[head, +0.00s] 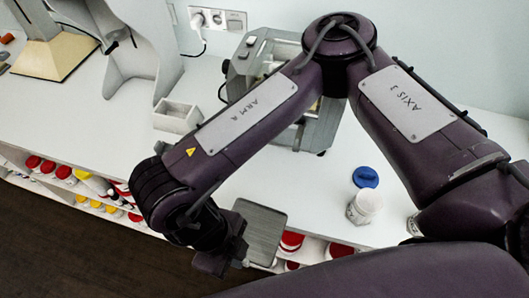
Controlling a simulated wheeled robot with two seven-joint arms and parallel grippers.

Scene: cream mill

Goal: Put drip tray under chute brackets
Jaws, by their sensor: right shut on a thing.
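The drip tray (262,222) is a flat, dark grey, shallow tray with rounded corners. It is at the lower middle of the head view, at the counter's front edge. My right gripper (239,252) is shut on its left side; the fingertips are small and dark, so the exact grip is unclear. A grey metal machine (246,64) stands at the back of the counter, mostly hidden behind my right arm. I cannot make out the chute brackets on it. My left gripper is not in view.
A small grey open box (177,116) stands left of the machine. A white jar (364,206) and a blue lid (365,177) are on the right. Shelves with red and yellow capped containers (64,172) run below the white counter (290,180), whose middle is largely clear.

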